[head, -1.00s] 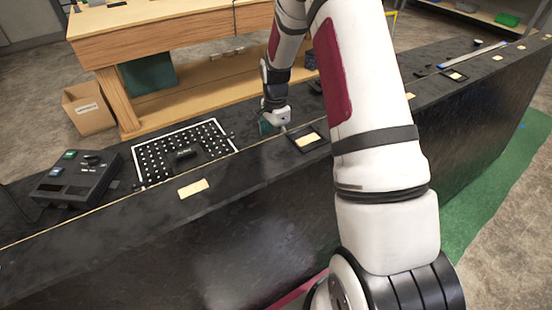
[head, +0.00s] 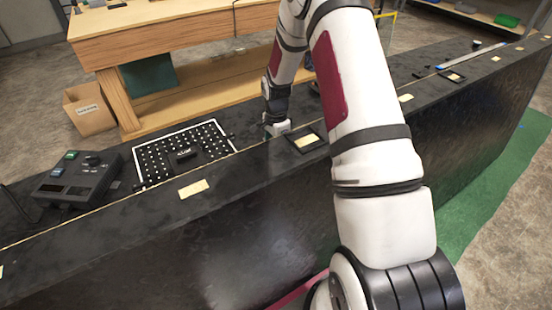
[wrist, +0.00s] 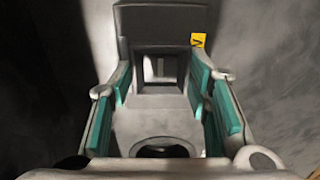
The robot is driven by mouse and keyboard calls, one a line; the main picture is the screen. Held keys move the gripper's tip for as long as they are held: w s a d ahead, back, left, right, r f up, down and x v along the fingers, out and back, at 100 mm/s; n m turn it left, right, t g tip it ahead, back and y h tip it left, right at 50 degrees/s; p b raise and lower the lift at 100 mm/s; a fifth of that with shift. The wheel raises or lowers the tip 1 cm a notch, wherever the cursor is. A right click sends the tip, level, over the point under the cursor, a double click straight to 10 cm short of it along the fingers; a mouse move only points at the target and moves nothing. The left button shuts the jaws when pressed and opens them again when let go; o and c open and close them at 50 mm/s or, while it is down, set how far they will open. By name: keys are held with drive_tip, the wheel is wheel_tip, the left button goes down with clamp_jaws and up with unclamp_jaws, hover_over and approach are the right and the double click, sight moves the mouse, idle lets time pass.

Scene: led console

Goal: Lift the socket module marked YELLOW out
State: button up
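The socket module (wrist: 155,22) is a dark grey block with a square opening, seen close up in the wrist view. A yellow tag (wrist: 198,40) with a dark letter, seemingly a sideways Y, sits at its upper right. My gripper (wrist: 161,85) has its teal-padded fingers on either side of the module's grey body. I cannot tell whether the pads press on it or stand slightly apart. In the head view my gripper (head: 277,131) is low at the black bench top, behind the near ledge. It hides the module there.
A black console box (head: 78,178) with coloured buttons stands at the left. A white-dotted black board (head: 205,150) lies beside my gripper. A dark framed plate (head: 305,140) is close on its right. A wooden workbench (head: 190,85) stands behind.

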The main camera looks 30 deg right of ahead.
drive_tip(key=shift+s+a+f, duration=0.1)
drive_tip(key=shift+f, duration=0.3)
drive_tip(key=shift+r, duration=0.1)
drive_tip(key=shift+r, duration=0.45)
wheel_tip(320, 180, up, 3)
drive_tip(key=shift+f, duration=0.1)
drive_tip(key=w+a+b, duration=0.1)
drive_tip(key=w+a, duration=0.2)
drive_tip(key=w+a+r+b, duration=0.1)
drive_tip(key=w+a, duration=0.3)
drive_tip(key=w+a+b, duration=0.1)
drive_tip(key=w+a, duration=0.2)
drive_tip(key=w, duration=0.1)
drive_tip(key=shift+w+a+r, duration=0.15)
drive_tip(key=shift+w+a, duration=0.05)
drive_tip(key=shift+a, duration=0.2)
drive_tip(key=shift+w+a+r, duration=0.15)
drive_tip(key=shift+r, duration=0.1)
wheel_tip(320, 180, up, 4)
drive_tip(key=shift+f, duration=0.2)
